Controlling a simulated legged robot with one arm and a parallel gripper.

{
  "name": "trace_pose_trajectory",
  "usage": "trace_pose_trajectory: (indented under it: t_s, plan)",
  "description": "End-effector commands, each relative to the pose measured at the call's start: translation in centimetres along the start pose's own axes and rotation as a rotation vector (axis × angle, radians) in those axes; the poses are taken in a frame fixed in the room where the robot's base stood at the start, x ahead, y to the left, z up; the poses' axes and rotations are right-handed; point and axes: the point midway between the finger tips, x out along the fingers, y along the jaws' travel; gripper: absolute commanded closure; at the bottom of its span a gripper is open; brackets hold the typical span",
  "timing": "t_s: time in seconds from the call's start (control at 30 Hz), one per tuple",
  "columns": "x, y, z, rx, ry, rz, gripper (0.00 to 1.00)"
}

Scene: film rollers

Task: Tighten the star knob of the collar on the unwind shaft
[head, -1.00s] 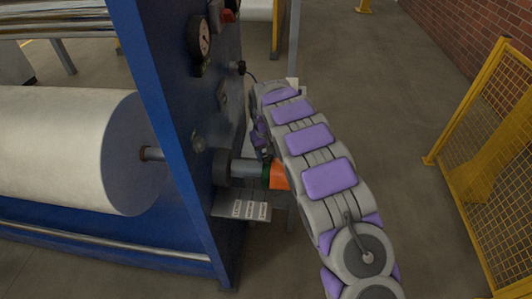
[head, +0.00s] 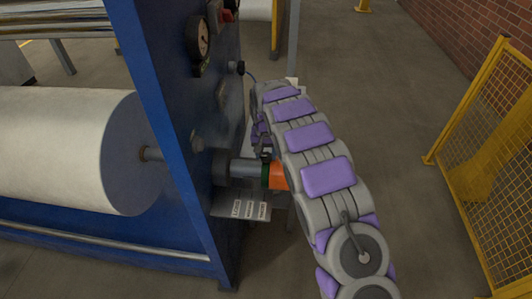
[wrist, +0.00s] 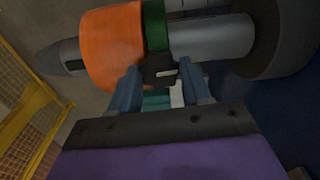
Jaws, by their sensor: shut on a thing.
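The grey unwind shaft (head: 245,168) sticks out of the blue machine wall to the right. A green collar (head: 266,172) sits around it, beside an orange ring (head: 279,176). In the wrist view the green collar (wrist: 155,25) is between the orange ring (wrist: 112,45) and the bare shaft (wrist: 215,38). The black star knob (wrist: 160,70) is on the collar's near side. My gripper (wrist: 159,72) has a finger on each side of the knob and is shut on it. In the head view my arm mostly hides the gripper and knob.
A large white film roll (head: 65,145) is left of the blue machine frame (head: 175,140). A small labelled shelf (head: 240,209) is below the shaft. A yellow mesh fence (head: 490,160) stands at the right, with open floor before it.

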Motion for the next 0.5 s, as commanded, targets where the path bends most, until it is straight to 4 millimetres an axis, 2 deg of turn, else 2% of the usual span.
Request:
trace_pose_trajectory:
  t_s: [0.2, 0.23, 0.5]
  plan:
    - [-0.03, -0.14, 0.04, -0.002, 0.0, -0.002, 0.83]
    - [-0.04, -0.14, 0.04, -0.002, 0.0, -0.002, 0.51]
    - [0.01, -0.06, -0.02, -0.002, 0.0, -0.001, 0.27]
